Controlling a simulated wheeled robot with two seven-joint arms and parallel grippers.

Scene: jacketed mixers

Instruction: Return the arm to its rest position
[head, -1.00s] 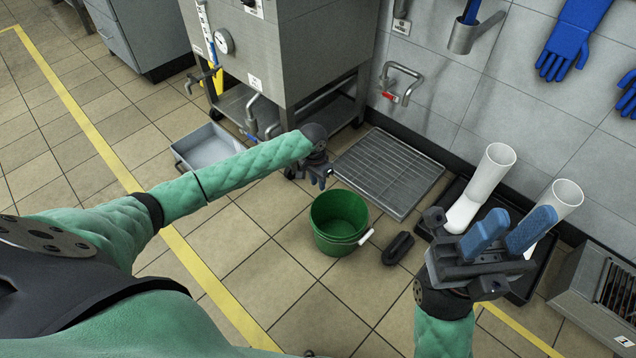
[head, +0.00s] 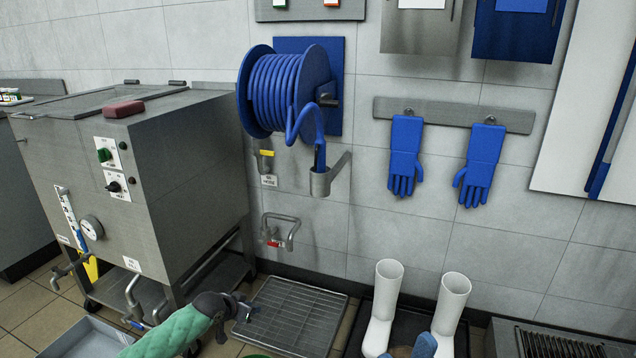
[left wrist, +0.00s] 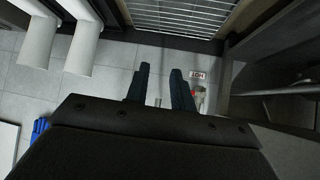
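My left arm reaches in from the bottom of the head view, its green sleeve ending in a small dark gripper (head: 246,309). That gripper is over the left edge of the floor grate (head: 296,312), with nothing seen in it. In the left wrist view its two dark blue fingers (left wrist: 160,88) stand apart with an empty gap between them. My right gripper (head: 412,348) shows only as blue finger pads at the bottom edge of the head view, in front of the boots. The pads look apart; the rest of it is out of frame.
The steel jacketed mixer (head: 180,170) stands at left, with a grey tray (head: 80,340) below it. White boots (head: 382,305) stand right of the grate. A hose reel (head: 285,90), pipe tap (head: 280,230) and blue gloves (head: 404,155) are on the wall.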

